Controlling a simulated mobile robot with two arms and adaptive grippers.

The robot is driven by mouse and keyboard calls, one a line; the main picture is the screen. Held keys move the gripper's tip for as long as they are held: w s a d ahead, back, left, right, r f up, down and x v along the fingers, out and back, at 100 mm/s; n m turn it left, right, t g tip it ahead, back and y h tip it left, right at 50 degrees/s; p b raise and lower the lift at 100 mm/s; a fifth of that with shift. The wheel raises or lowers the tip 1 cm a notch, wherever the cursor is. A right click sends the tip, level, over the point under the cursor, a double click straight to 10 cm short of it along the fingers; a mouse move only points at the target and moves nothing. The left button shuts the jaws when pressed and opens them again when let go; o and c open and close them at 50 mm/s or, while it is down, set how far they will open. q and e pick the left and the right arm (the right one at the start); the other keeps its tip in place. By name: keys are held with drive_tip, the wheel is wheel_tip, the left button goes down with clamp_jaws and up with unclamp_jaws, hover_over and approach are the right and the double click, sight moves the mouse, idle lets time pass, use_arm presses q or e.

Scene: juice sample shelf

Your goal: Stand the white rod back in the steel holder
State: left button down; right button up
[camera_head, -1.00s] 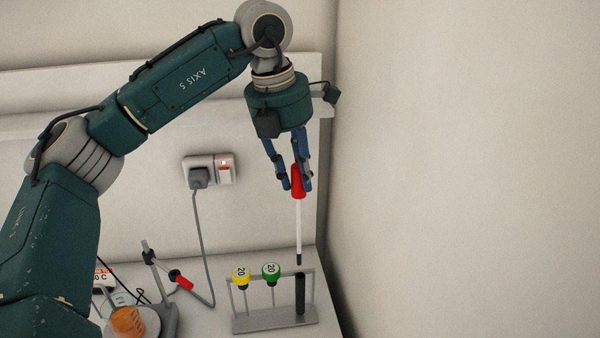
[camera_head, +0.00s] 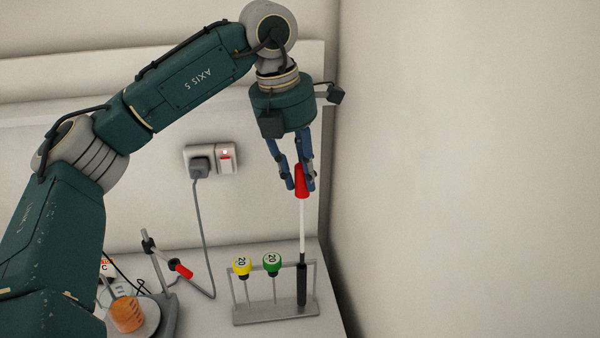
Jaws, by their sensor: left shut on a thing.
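The white rod (camera_head: 302,225) hangs upright below my left gripper (camera_head: 302,184), which is shut on its red handle (camera_head: 302,185). The rod's dark lower tip is at the mouth of the dark tube (camera_head: 301,288) on the right side of the steel holder (camera_head: 275,316). It looks lined up with the tube; how far the tip is inside cannot be told. A yellow-capped piece (camera_head: 242,265) and a green-capped piece (camera_head: 272,262) stand in the holder to the left. My right gripper is not in view.
A beaker of orange liquid (camera_head: 128,314) sits on a round plate at the lower left, beside a stand with a red-handled clamp (camera_head: 181,270). A grey cord hangs from the wall socket (camera_head: 222,158). A wall rises close on the right.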

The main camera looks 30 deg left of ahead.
sight(299, 197)
use_arm(q)
drive_tip(key=shift+f, duration=0.35)
drive_tip(key=shift+f+b, duration=0.1)
drive_tip(key=shift+b, duration=0.2)
drive_tip(key=shift+f+b, duration=0.35)
drive_tip(key=shift+f, duration=0.1)
drive_tip(key=shift+f+b, duration=0.3)
drive_tip(key=shift+f, duration=0.05)
drive_tip(key=shift+s+b+x, duration=0.15)
drive_tip(key=shift+b+x, duration=0.4)
drive_tip(key=shift+x, duration=0.15)
drive_tip(key=shift+s+b+x, duration=0.15)
drive_tip(key=shift+b+x, duration=0.4)
drive_tip(key=shift+x, duration=0.15)
drive_tip(key=shift+a+f+b, duration=0.15)
drive_tip(key=shift+f+b, duration=0.45)
drive_tip(key=shift+f, duration=0.3)
